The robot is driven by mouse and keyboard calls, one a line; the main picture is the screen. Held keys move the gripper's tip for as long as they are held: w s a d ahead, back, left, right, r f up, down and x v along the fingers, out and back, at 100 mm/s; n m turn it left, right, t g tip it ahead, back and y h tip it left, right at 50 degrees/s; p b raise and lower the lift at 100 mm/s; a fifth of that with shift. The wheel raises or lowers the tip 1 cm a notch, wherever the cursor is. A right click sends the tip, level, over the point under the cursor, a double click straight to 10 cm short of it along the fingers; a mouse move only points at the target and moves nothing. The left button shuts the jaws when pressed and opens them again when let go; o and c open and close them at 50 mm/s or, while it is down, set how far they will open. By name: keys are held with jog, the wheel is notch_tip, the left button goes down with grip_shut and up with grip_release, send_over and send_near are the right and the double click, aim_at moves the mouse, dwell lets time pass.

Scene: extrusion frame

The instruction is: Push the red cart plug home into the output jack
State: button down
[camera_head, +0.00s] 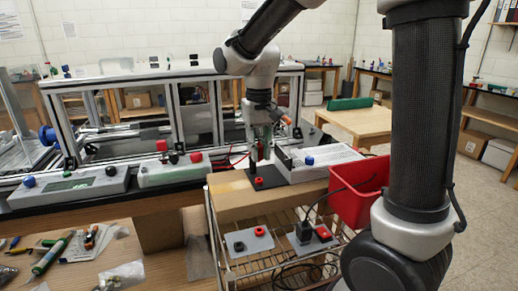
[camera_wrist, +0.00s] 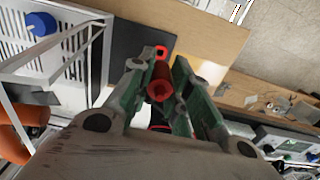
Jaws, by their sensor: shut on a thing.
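The red plug (camera_wrist: 160,88) sits upright between my gripper's fingers, seen end-on in the wrist view. My gripper (camera_wrist: 158,82) is shut on it; in the head view my gripper (camera_head: 262,150) points down over the black plate (camera_head: 272,177) on the cardboard-coloured top. A red ring-shaped socket (camera_wrist: 161,51), which looks like the output jack, shows just past the plug in the wrist view. A red ring (camera_head: 259,181) is also on the plate in the head view. Whether the plug's tip is in a jack is hidden by the fingers.
A vented instrument (camera_head: 322,160) with a blue knob stands right of the plate. A red bin (camera_head: 358,190) hangs on the wire cart (camera_head: 285,272). A grey plate (camera_head: 249,242) and black plug block (camera_head: 303,232) lie on the cart. Bench instruments (camera_head: 170,171) stand left.

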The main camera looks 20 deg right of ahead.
aim_at(259, 146)
jog(key=shift+f, duration=2.8)
jog(key=shift+f, duration=0.45)
jog(key=c, duration=1.3)
grip_release()
jog(key=shift+o, duration=0.2)
notch_tip(259, 146, up, 12)
jog(key=shift+s, duration=0.1)
